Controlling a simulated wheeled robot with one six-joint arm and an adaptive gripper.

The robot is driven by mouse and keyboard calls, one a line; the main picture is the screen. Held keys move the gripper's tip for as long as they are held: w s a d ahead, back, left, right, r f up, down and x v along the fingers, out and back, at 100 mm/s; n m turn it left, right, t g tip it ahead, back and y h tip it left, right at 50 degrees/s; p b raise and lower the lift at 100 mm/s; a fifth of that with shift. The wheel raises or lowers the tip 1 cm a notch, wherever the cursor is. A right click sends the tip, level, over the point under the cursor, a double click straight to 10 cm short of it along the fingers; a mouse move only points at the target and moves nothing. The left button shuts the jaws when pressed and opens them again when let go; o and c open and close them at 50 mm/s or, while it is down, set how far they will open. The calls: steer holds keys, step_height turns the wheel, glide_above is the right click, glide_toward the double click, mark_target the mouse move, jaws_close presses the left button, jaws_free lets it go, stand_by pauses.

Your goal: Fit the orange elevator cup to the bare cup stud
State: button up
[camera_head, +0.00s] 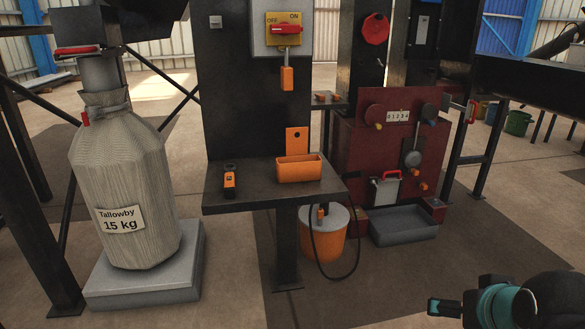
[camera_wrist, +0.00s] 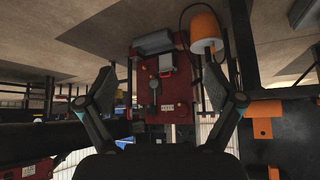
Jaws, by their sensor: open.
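The orange cup (camera_head: 299,170) sits on the dark shelf (camera_head: 240,198) of the black post, open side up. An upright orange plate with a dark hole (camera_head: 297,141) rises behind it and looks joined to it. The cup also shows inverted at the right of the wrist view (camera_wrist: 262,109). I cannot make out a bare cup stud in either view. My gripper (camera_wrist: 157,84) is open and empty, its fingers spread in front of the distant red machine. In the head view only part of my gripper (camera_head: 446,308) shows at bottom right, well apart from the cup.
An orange and black device (camera_head: 230,181) stands on the shelf left of the cup. An orange bucket (camera_head: 323,240) with a hose stands below. The red machine (camera_head: 352,150) and a grey tray (camera_head: 404,226) are to the right, a sack (camera_head: 125,190) to the left. Front floor is clear.

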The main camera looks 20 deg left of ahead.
steer(key=w+a+r+n+t+y+p, duration=0.15)
steer(key=w+a+r, duration=0.25)
steer(key=w+a, duration=0.4)
step_height(320, 180, up, 8)
steer(key=n+t+y+p, duration=0.4)
steer(key=t+y+p, duration=0.1)
steer(key=t+y, duration=0.15)
glide_above(299, 155)
steer(key=shift+s+a+m, duration=0.1)
steer(key=shift+a+m, duration=0.15)
steer(key=shift+a, duration=0.05)
steer(key=shift+c, duration=0.3)
steer(key=shift+r, duration=0.1)
steer(key=c, duration=1.6)
